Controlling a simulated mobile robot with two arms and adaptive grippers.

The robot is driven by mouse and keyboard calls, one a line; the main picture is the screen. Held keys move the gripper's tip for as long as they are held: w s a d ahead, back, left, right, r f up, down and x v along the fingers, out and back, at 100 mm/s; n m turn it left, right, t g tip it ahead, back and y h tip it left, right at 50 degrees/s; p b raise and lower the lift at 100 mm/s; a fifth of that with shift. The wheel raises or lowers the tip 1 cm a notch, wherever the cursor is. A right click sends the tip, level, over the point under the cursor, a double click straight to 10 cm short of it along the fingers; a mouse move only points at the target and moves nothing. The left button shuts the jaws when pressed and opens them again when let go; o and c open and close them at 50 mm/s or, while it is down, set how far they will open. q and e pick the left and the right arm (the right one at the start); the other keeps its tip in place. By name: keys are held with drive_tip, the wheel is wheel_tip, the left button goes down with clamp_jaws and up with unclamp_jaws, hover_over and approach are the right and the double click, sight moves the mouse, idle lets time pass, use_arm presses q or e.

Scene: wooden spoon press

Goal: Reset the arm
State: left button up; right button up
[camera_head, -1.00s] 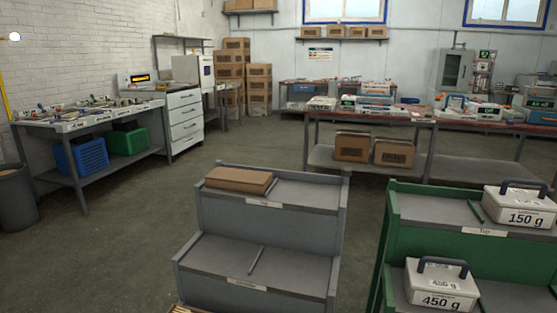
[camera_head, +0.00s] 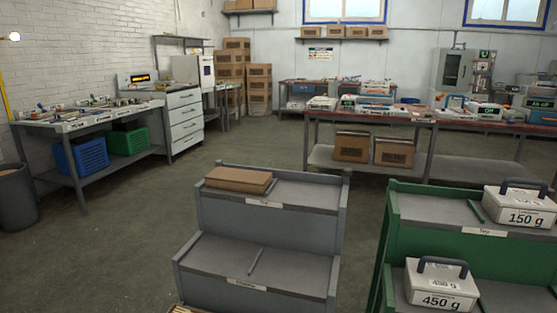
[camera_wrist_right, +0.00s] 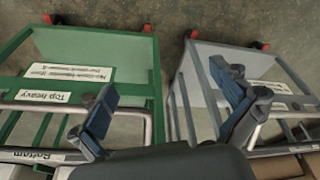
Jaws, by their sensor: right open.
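My right gripper (camera_wrist_right: 170,112) shows in the right wrist view. Its two dark blue fingers stand wide apart and nothing is between them. Its left finger is in front of a green stepped rack (camera_wrist_right: 145,82), and its right finger is in front of a grey stepped rack (camera_wrist_right: 208,95). Neither gripper shows in the head view, and my left gripper is in no frame.
In the head view, the grey rack (camera_head: 265,222) holds a flat brown box (camera_head: 238,178). The green rack (camera_head: 440,238) carries a 150 g case (camera_head: 520,210) and a 450 g case (camera_head: 440,288). A workbench (camera_head: 88,117) stands left. Floor between is open.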

wheel_tip(320, 180, down, 15)
drive_tip(key=s, duration=0.2)
use_arm(q)
drive_tip(key=s+a+f+g+p, duration=0.1)
drive_tip(key=s+a+f+p, duration=0.1)
drive_tip(key=s+p, duration=1.4)
drive_tip(key=shift+s+a+f+p, duration=0.2)
drive_tip(key=shift+s+a+p, duration=0.3)
drive_tip(key=shift+s, duration=0.5)
use_arm(e)
drive_tip(key=s+d+f+g, duration=0.1)
drive_tip(key=s+d+g, duration=0.1)
drive_tip(key=s, duration=1.6)
drive_tip(key=shift+d+f, duration=0.4)
drive_tip(key=shift+d, duration=0.25)
use_arm(q)
drive_tip(key=shift+a, duration=0.1)
